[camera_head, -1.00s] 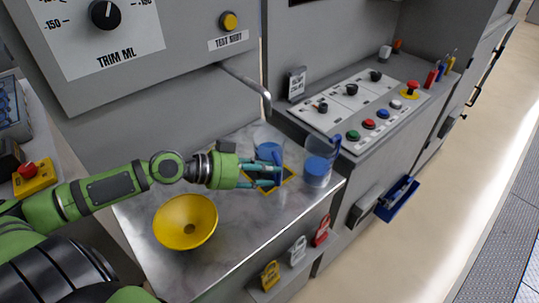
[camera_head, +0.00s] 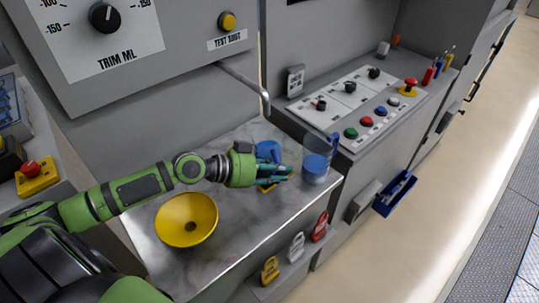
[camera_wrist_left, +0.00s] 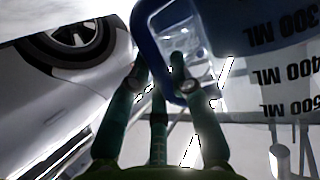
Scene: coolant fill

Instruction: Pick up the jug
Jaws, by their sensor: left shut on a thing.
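The clear jug (camera_head: 316,168) holds blue liquid and has a blue rim. It stands near the right front corner of the metal worktop (camera_head: 240,245), apparently upright. In the left wrist view the jug (camera_wrist_left: 275,75) is close up at right, with ML marks upside down and its blue handle (camera_wrist_left: 150,25) beside the fingers. My left gripper (camera_head: 288,174) is at the left side of the jug. It is shut on the jug's handle; the exact contact is partly hidden. It also shows in the left wrist view (camera_wrist_left: 163,82). My right gripper is not in view.
A yellow funnel (camera_head: 187,219) stands on the worktop at left. A metal spout (camera_head: 248,85) overhangs the worktop. A button panel (camera_head: 362,103) stands behind the jug, and coloured tags (camera_head: 297,247) hang at the front.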

